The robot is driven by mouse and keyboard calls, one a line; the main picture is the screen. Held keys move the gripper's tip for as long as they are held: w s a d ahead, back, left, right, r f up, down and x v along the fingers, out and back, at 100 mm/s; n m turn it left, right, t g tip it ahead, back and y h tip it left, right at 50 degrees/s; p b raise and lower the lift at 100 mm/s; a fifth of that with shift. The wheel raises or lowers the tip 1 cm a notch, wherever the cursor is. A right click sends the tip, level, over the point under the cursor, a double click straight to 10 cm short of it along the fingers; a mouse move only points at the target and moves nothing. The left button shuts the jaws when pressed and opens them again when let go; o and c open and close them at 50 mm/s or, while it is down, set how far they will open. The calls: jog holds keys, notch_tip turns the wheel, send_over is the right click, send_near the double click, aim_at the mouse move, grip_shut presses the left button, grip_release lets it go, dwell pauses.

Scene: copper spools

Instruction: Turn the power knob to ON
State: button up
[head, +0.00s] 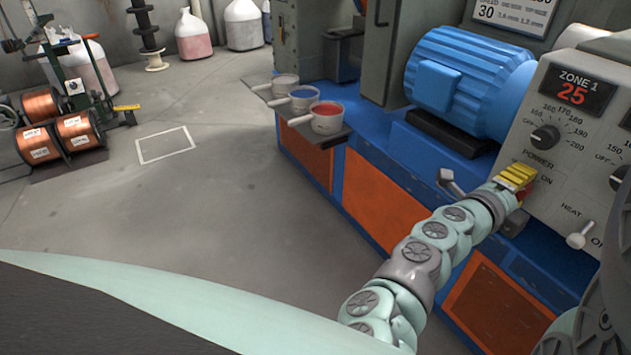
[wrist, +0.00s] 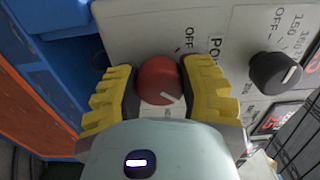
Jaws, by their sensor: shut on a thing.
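The red power knob (wrist: 158,78) is on the light control panel (wrist: 165,30), below the POWER label in the head view. My gripper (wrist: 160,74) has one yellow-padded finger on each side of it and is shut on it. A small white mark on the knob points toward the lower right of the wrist view. An OFF label shows above the knob there. In the head view my gripper (head: 515,179) reaches the panel from the left and hides most of the knob. The ON label shows just right of the gripper.
A black temperature dial (head: 546,136) sits above the gripper, under the ZONE 1 display (head: 573,92) reading 25. A metal HEAT toggle (head: 580,236) is at lower right. A blue motor (head: 468,80) stands left of the panel. The floor at left is largely clear.

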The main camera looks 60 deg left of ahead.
jog(key=shift+a+f+m, duration=0.1)
jog(key=shift+a+m, duration=0.05)
jog(key=shift+m, duration=0.25)
jog(key=o, duration=1.2)
jog(key=shift+s+a, duration=0.15)
jog(key=shift+s, duration=5.9)
